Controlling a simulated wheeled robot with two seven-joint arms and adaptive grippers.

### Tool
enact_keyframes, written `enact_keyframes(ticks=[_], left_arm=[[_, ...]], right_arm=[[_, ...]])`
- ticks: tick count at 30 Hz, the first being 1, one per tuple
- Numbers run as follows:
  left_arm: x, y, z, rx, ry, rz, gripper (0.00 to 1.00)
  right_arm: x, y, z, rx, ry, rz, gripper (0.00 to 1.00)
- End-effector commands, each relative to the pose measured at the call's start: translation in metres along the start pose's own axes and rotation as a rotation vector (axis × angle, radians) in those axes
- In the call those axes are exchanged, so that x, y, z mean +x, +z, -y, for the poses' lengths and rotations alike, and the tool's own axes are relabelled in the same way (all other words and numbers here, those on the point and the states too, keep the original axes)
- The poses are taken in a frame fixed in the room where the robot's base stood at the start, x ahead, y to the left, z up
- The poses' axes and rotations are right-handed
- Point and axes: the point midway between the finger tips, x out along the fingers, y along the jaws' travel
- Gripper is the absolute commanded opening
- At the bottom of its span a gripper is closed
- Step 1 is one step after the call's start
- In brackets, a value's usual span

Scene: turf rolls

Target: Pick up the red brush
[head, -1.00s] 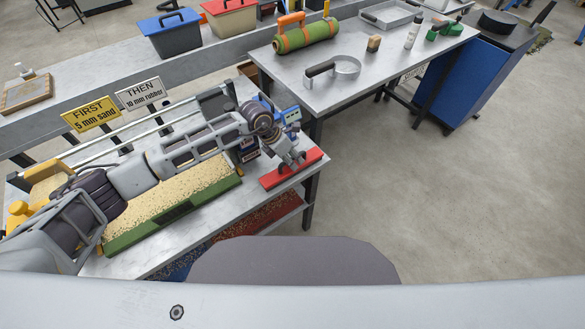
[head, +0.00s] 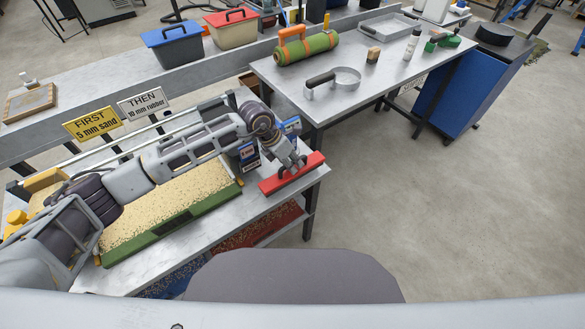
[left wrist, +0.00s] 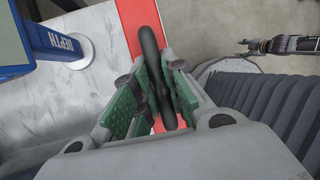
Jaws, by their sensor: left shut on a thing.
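The red brush (head: 305,174) is a long red block with a dark arched handle, at the right end of the near bench. It also shows in the left wrist view (left wrist: 131,22), with its black handle (left wrist: 150,55) running between the finger pads. My left gripper (head: 290,170) comes down over the brush from above. In the left wrist view my left gripper (left wrist: 158,92) is shut on the handle, with green pads on both sides of it. I cannot tell whether the brush touches the bench top. My right gripper is not seen in the head view.
A blue device marked DEPTH (left wrist: 45,42) stands close to the brush. A green-edged tray of sand-coloured fill (head: 150,225) lies left of it on the bench (head: 255,205).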

Motion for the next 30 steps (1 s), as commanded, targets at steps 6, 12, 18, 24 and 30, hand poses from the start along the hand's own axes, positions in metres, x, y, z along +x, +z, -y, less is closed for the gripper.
enact_keyframes(ticks=[6, 12, 18, 24, 30], left_arm=[[-0.031, 0.014, 0.006, 0.002, 0.002, 0.005, 0.00], [-0.052, 0.022, 0.011, 0.001, 0.002, 0.003, 0.00], [-0.061, 0.025, 0.013, 0.001, 0.000, 0.002, 0.00], [-0.062, 0.026, 0.013, 0.000, 0.000, 0.002, 0.00], [-0.062, 0.026, 0.013, 0.000, 0.001, 0.002, 0.00]], right_arm=[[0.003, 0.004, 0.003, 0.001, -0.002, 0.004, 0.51], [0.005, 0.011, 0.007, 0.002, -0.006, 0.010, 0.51], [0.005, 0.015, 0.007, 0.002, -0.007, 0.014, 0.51], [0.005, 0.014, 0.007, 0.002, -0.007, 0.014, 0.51], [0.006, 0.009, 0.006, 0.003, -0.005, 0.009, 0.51]])
